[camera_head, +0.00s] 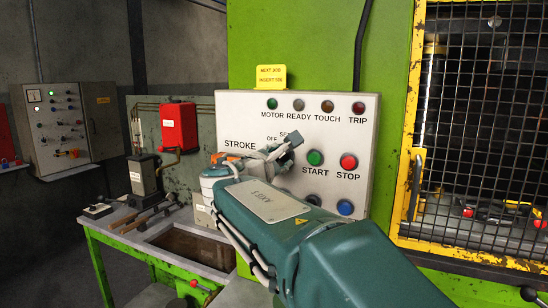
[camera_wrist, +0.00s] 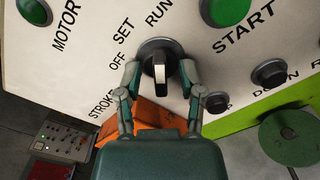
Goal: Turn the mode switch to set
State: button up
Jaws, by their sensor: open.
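My gripper (camera_wrist: 160,74) is open, with one finger on each side of the knob. Whether the fingers touch it I cannot tell. In the head view my gripper (camera_head: 282,152) is at the panel beside the OFF and SET labels and hides most of the switch.
The green START button (camera_head: 315,158) and red STOP button (camera_head: 348,161) are right of my gripper. Indicator lamps line the panel's top. A yellow mesh guard (camera_head: 404,190) stands at the right. A green bench (camera_head: 130,246) with tools stands lower left.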

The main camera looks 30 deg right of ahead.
jog(key=shift+d, duration=0.1)
jog(key=shift+c, duration=0.3)
grip_shut()
jog(key=shift+n, duration=0.4)
jog(key=n, duration=0.3)
jog(key=shift+r+n, duration=0.1)
jog(key=shift+n, duration=2.4)
jog(key=shift+r, duration=0.1)
